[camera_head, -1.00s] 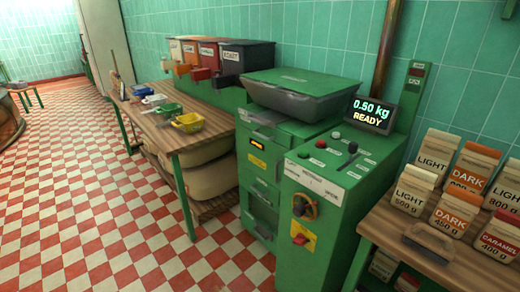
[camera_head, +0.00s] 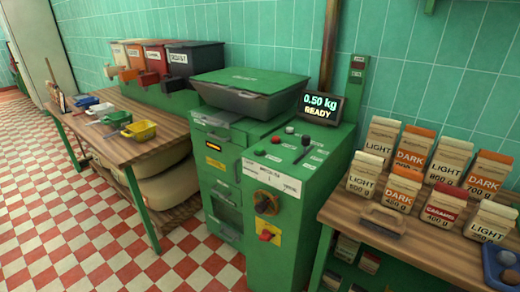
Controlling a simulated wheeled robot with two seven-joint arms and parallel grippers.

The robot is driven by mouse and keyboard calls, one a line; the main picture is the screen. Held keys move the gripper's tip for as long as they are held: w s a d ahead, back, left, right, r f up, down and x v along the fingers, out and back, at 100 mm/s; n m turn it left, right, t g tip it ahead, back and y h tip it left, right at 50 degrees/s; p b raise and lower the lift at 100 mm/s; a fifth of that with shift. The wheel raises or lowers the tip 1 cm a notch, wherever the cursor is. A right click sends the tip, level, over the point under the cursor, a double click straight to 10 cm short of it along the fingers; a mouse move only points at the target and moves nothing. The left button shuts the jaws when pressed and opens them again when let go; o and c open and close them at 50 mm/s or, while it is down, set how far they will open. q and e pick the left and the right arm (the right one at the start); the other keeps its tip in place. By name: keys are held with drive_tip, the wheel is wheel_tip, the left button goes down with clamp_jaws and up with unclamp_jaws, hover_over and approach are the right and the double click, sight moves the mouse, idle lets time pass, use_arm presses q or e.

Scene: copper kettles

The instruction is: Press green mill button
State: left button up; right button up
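The green mill (camera_head: 225,180) stands in the middle, with a dark hopper under a green lid (camera_head: 250,82) on top. Its sloped control panel (camera_head: 285,165) carries a few small round buttons. The display (camera_head: 321,107) reads 0.50 kg READY. A rotary switch (camera_head: 266,202) and a red knob on a yellow plate (camera_head: 267,235) are on the front. Neither gripper is in view.
A wooden table (camera_head: 155,130) with coloured scoops and labelled bins (camera_head: 190,62) stands left. A wooden counter (camera_head: 345,215) with several labelled bags (camera_head: 403,190) and a blue tray (camera_head: 498,268) stands right. The checkered floor (camera_head: 90,235) at front left is clear.

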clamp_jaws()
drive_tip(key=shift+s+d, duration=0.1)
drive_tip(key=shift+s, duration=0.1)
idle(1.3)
